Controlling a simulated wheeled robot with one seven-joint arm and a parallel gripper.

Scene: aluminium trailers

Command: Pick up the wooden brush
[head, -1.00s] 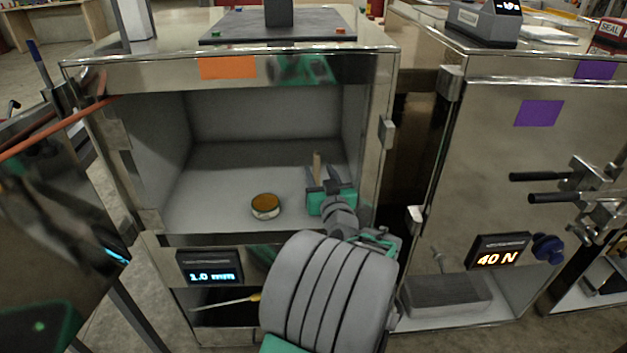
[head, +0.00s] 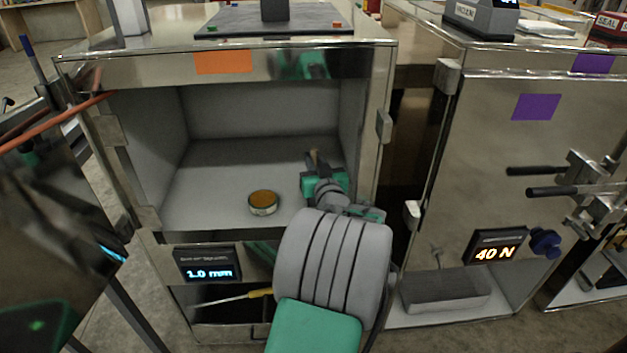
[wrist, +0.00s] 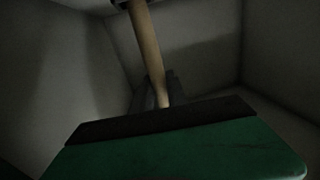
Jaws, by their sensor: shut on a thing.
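The wooden brush (head: 313,156) is in the open compartment of the left metal trailer, mostly hidden behind my gripper in the head view. In the wrist view its pale wooden handle (wrist: 148,45) stands out from the jaws, with a dark part at its far end at the top edge. My gripper (wrist: 158,100) is shut on the handle. In the head view my gripper (head: 318,166) is inside the compartment at the right. I cannot tell whether the brush touches the compartment floor.
A round tin with a brown top (head: 263,202) sits on the compartment floor (head: 205,190), left of my gripper. The compartment's right wall and door frame (head: 372,130) are close to my arm. A yellow-handled tool (head: 258,293) lies in the opening below.

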